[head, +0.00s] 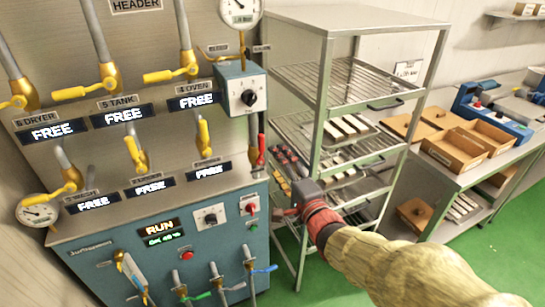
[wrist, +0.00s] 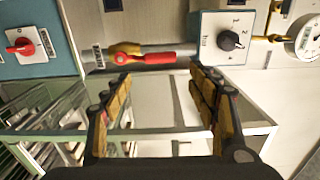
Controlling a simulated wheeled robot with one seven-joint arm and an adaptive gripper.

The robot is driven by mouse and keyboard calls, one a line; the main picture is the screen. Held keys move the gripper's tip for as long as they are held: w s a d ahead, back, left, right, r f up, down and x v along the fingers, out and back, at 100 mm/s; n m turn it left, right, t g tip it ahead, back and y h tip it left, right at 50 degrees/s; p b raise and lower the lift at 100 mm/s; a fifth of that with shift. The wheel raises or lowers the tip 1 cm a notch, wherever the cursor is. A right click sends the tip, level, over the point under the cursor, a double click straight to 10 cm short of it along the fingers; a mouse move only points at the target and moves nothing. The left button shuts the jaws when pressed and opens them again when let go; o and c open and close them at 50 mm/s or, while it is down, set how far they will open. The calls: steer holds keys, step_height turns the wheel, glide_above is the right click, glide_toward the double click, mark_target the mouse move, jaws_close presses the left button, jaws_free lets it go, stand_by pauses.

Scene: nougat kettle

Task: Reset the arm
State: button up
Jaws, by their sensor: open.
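My gripper (head: 292,208) is at the right edge of the control panel, in front of the steel rack. In the wrist view its two fingers (wrist: 160,75) are spread apart with nothing between them. A valve with a red handle (wrist: 152,56) lies beyond the fingertips, apart from them as far as I can tell. The same red handle (head: 261,150) shows in the head view, above my gripper. My arm comes in from the lower right, in a tan cover with a red band. The far finger detail is too small to see in the head view.
The panel (head: 150,255) carries several yellow-handled valves, displays and a dial box (head: 241,90), also in the wrist view (wrist: 222,38). The steel rack (head: 322,100) holds trays close behind my gripper. A bench (head: 480,160) with wooden boxes is at right.

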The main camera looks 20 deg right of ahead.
steer(key=shift+s, duration=0.35)
stand_by(0.3)
steer(key=s+d+f+n+g+h, duration=0.3)
steer(key=s+d+f+n+g, duration=0.2)
steer(key=s+f+n+g, duration=0.7)
steer(key=s+a+r+n+g+y, duration=0.15)
steer(key=s+a+n, duration=0.25)
steer(key=s+a, duration=0.4)
steer(key=s+a+r+n+t+y, duration=0.1)
steer(key=s+a+r+n, duration=0.1)
steer(key=a+r, duration=0.3)
steer(key=shift+s+a+r, duration=0.3)
steer(key=shift+r, duration=0.2)
steer(key=shift+y, duration=0.25)
